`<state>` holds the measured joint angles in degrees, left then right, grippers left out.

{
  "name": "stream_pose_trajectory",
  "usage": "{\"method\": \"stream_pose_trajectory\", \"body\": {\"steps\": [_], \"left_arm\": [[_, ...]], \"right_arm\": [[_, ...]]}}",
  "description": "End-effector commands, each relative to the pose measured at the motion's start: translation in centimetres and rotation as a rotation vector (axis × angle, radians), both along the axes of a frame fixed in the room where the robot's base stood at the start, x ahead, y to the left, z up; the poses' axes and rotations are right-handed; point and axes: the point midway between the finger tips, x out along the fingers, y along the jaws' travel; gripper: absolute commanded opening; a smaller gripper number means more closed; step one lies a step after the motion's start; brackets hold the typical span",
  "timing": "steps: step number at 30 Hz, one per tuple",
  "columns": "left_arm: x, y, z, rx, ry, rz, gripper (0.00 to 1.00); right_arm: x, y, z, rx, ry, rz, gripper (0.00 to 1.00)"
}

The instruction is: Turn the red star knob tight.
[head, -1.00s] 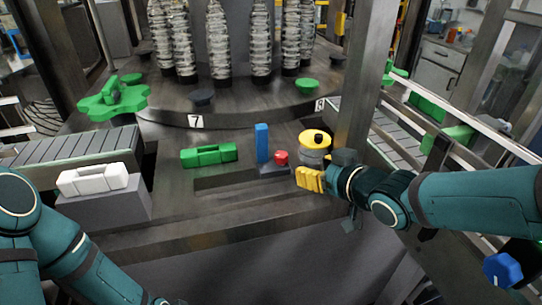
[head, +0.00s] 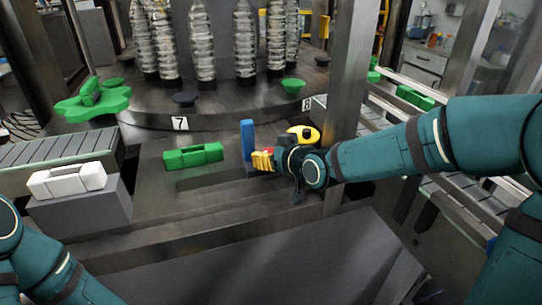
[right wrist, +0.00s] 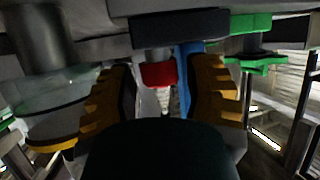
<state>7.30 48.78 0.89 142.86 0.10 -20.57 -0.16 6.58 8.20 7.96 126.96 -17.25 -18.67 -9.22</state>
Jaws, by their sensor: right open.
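The red knob (right wrist: 158,75) shows in the right wrist view between my right gripper's yellow fingers, at their far end, with a gap on each side. In the head view it is almost wholly hidden behind my right gripper (head: 262,161). That gripper is open and comes in from the right, just in front of the blue upright block (head: 247,140). The blue block also shows in the right wrist view (right wrist: 186,75), close to one finger. I cannot make out the knob's star shape. My left arm shows at the lower left; its gripper is out of view.
A green handle block (head: 193,155) lies to the left. A white handle block (head: 66,180) stands on a grey box. A metal post (head: 352,90) rises close to my right forearm.

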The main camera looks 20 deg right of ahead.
Motion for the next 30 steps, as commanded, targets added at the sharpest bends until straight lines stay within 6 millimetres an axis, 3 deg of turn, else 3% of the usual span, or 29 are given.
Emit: {"method": "stream_pose_trajectory", "body": {"steps": [8,12,30], "left_arm": [[0.02,0.00,0.01,0.000,-0.001,0.000,0.66],[0.02,0.00,0.00,0.000,-0.001,0.000,0.66],[0.00,0.00,0.01,0.000,0.000,0.000,0.66]], "right_arm": [[0.08,0.01,-0.02,0.000,0.000,0.000,0.49],[0.07,0.01,-0.02,0.000,0.000,0.000,0.00],[0.15,0.46,0.21,0.008,-0.009,-0.066,0.00]]}}
